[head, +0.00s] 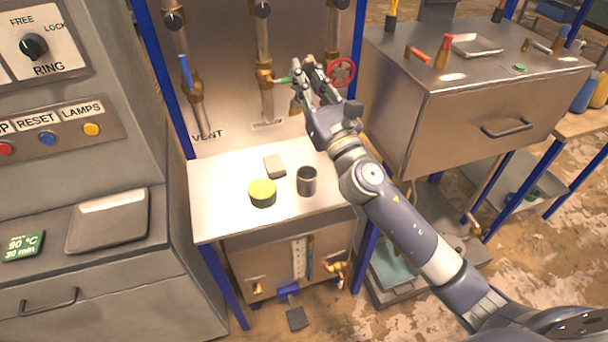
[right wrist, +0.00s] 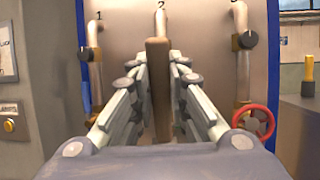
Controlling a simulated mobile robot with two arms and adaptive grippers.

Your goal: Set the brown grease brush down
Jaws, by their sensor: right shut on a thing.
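The brown grease brush shows in the right wrist view as an upright brown handle (right wrist: 158,85) between my fingers. My right gripper (head: 308,68) is shut on it and holds it above the white shelf (head: 222,222), in front of the valve panel. In the head view the fingers hide most of the brush, so its bristle end is hard to make out. My left gripper is not in view.
On the shelf stand a yellow-green tin (head: 262,193), a grey cup (head: 307,181) and a small beige block (head: 274,166). Pipes and a red handwheel (head: 341,72) are close behind my gripper. The shelf's left front is clear.

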